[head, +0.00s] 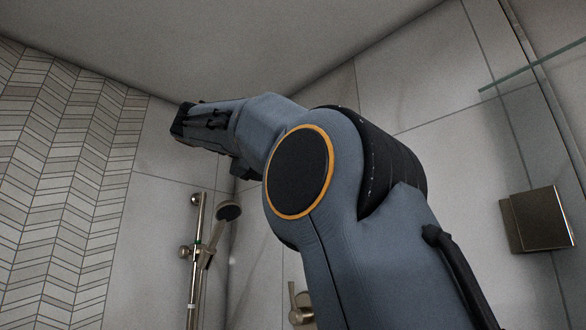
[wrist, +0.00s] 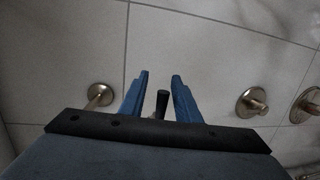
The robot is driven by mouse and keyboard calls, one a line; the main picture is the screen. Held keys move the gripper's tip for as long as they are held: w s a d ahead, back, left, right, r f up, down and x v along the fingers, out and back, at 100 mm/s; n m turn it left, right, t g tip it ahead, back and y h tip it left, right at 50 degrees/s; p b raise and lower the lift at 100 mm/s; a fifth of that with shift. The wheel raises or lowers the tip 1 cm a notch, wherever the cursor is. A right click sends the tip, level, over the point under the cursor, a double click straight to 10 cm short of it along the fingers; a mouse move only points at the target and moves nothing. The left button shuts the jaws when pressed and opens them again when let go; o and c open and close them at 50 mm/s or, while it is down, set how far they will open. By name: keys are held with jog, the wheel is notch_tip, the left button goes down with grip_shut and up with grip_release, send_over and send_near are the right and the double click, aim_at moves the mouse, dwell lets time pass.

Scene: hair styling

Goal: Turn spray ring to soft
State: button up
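The hand shower (head: 229,211) has a dark round face and hangs tilted on a brass-coloured rail (head: 196,240) in the head view. Its spray ring is too small to make out. In the wrist view my gripper (wrist: 159,77) has its two blue fingers apart. A short dark cylinder (wrist: 162,103) shows between the finger bases, and I cannot tell what it is. In the head view the dark end of my arm is above and left of the hand shower, and the fingers cannot be made out there.
Round metal wall fittings show left (wrist: 99,94) and right (wrist: 252,101) of my fingers. A brass valve handle (head: 299,304) is low on the wall. A square metal fitting (head: 540,219) and a glass edge (head: 530,67) are at right. Tiled walls stand behind.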

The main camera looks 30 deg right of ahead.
jog(key=shift+d, duration=0.1)
jog(key=shift+f, duration=0.1)
jog(key=b+v, duration=0.1)
jog(key=v, duration=0.7)
jog(key=shift+s+d, duration=0.15)
dwell(0.4)
